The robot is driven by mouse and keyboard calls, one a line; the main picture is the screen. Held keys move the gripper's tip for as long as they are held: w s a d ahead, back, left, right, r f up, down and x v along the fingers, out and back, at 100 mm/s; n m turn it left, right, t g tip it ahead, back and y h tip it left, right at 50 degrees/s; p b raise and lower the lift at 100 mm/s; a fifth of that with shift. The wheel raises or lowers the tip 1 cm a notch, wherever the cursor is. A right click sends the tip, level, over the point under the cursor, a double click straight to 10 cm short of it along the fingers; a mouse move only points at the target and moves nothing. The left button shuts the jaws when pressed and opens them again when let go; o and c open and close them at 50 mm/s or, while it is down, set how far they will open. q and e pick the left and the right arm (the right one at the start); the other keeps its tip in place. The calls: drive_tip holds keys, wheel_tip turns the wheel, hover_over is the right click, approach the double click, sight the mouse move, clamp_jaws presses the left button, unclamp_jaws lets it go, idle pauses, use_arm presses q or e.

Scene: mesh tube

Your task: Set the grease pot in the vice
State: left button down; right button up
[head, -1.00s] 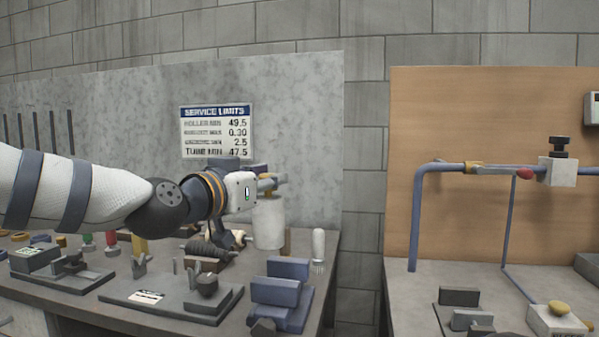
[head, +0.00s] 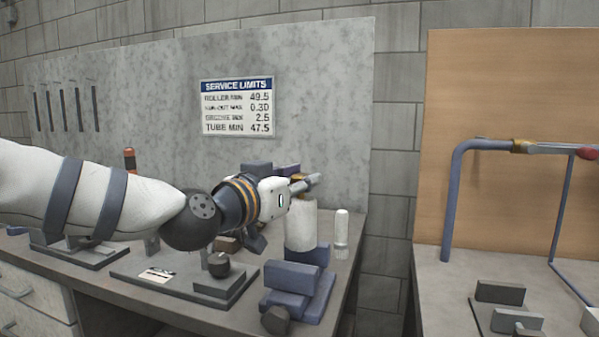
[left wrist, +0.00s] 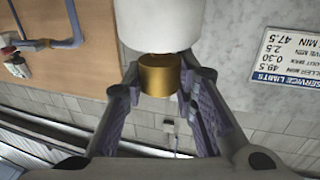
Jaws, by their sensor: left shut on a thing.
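My left gripper (head: 305,184) reaches in from the left above the bench and is shut on the brass top of the grease pot. The pot is a white cylinder (head: 301,226) hanging upright below the fingertips. The left wrist view is upside down and shows the brass top (left wrist: 160,75) between the fingers, with the white body (left wrist: 157,25) beyond it. The vice (head: 291,277) is a blue block pair on a base at the bench's right end. The pot's lower end overlaps the vice's rear block in the picture; I cannot tell whether they touch. My right gripper is not in view.
A slim white bottle (head: 341,236) stands close right of the pot. A grey fixture plate (head: 188,280) with a dark knob lies left of the vice. A grey panel with a limits sign (head: 238,107) stands behind. A second bench with blue pipework (head: 458,200) is at right.

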sight(292, 215)
use_arm(q)
drive_tip(key=shift+s+r+p, duration=0.1)
drive_tip(key=shift+p, duration=0.2)
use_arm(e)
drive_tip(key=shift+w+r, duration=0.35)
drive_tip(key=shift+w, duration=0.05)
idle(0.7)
use_arm(q)
drive_tip(key=shift+f+b, duration=0.55)
drive_tip(key=shift+f, duration=2.25)
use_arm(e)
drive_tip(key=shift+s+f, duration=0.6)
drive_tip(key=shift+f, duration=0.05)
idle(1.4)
use_arm(q)
drive_tip(key=c, duration=1.2)
unclamp_jaws()
